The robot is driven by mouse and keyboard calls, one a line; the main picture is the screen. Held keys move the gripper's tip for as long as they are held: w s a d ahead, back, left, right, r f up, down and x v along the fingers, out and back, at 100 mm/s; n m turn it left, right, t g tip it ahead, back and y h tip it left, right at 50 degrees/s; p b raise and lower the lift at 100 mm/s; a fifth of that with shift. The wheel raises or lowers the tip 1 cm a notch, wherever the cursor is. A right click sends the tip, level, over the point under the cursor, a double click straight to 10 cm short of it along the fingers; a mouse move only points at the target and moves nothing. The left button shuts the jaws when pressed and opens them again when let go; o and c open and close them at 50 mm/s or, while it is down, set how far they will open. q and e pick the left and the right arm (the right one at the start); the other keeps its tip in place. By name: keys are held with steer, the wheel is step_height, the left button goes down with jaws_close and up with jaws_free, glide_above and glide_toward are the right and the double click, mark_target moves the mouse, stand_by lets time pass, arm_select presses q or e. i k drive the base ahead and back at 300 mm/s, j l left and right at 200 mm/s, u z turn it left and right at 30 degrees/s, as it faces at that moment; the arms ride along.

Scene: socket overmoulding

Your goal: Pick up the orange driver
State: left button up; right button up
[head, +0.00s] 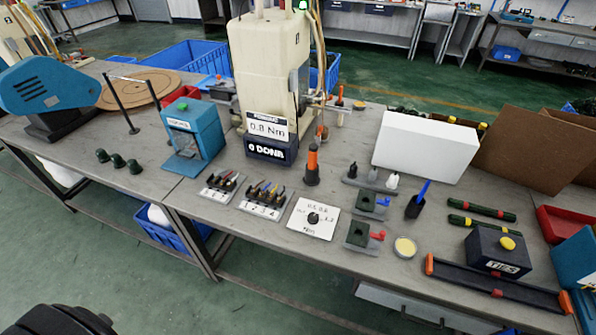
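The orange driver (312,163) stands upright on the grey workbench (270,215), near the middle of the head view. It has an orange upper part with dark bands and a black lower end. It is just right of the front of the cream machine (268,75), whose label reads 0.8 Nm. A white dial card (301,222) with a black knob lies in front of the driver. Nothing hides the driver. Neither of my grippers is in view.
Two small racks (218,198) of coloured parts lie front left of the driver. A teal device (192,140) stands left. A dark holder (370,178) and a white box (424,147) are right. A dark TIES box (497,255) sits far right.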

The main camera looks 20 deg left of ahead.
mark_target(313, 148)
steer(key=i+j+u, duration=0.15)
steer(key=j, duration=0.25)
steer(key=i+j+u, duration=0.1)
steer(key=j, duration=0.3)
steer(key=i+j+u, duration=0.15)
steer(key=i+j, duration=0.15)
